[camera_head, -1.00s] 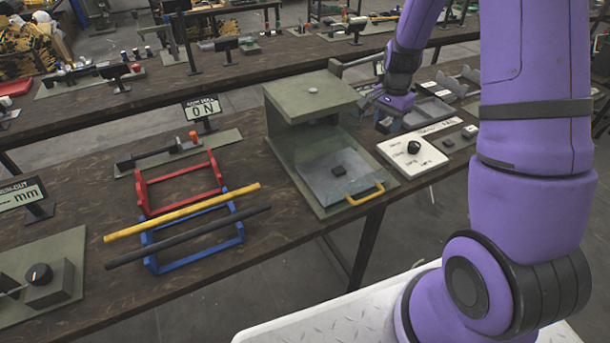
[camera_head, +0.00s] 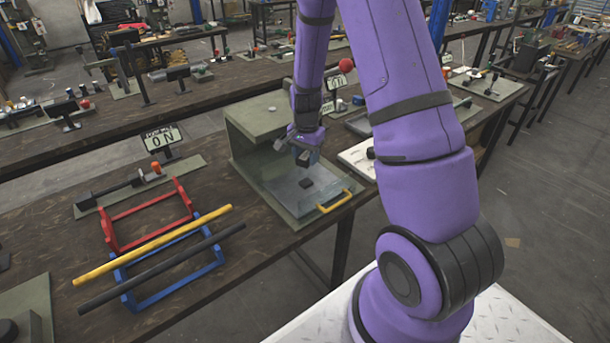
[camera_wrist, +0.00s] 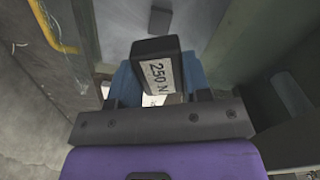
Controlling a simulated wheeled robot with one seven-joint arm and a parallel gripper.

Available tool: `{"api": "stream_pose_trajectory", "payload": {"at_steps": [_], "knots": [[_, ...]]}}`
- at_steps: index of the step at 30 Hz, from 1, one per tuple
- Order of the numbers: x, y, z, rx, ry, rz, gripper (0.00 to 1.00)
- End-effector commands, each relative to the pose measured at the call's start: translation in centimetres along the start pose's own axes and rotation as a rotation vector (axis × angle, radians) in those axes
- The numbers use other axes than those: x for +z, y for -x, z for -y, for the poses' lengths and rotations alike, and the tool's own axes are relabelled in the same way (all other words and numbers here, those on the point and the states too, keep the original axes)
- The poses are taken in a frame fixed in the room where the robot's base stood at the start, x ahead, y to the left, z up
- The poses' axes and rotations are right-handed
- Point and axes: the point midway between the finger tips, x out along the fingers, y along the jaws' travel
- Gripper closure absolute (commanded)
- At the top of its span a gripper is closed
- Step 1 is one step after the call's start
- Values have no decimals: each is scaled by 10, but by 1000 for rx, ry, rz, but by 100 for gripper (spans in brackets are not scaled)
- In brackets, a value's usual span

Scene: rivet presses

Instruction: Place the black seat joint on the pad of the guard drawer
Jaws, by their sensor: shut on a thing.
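My gripper (camera_head: 304,153) is over the guard drawer, with its jaws shut. In the wrist view, its blue fingers (camera_wrist: 190,72) hold a black block, the black seat joint (camera_wrist: 152,48), with a white label reading "250 N". The guard drawer (camera_head: 283,191) stands out from the green-grey press housing (camera_head: 262,115), with a clear guard and a yellow handle (camera_head: 334,202). Its small dark square pad (camera_head: 306,183) lies bare on the grey plate, below my gripper. In the wrist view, the pad (camera_wrist: 158,17) shows beyond the held block, apart from it.
A red rack (camera_head: 150,222) and a blue rack (camera_head: 175,275), with a yellow bar (camera_head: 155,245) and a black bar (camera_head: 160,270) across the blue one, stand left of the press. A white panel (camera_head: 357,158) lies to its right.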

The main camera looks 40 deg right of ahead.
Motion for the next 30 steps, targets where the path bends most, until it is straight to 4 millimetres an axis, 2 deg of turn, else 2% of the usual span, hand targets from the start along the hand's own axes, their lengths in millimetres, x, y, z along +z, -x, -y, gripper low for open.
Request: {"api": "stream_pose_trajectory", "payload": {"at_steps": [3,11,19,30], "knots": [[0,-22,-1,2,-1,2,79],[0,-38,0,0,0,0,79],[0,-70,0,0,0,1,79],[0,-76,0,-1,0,0,79]]}}
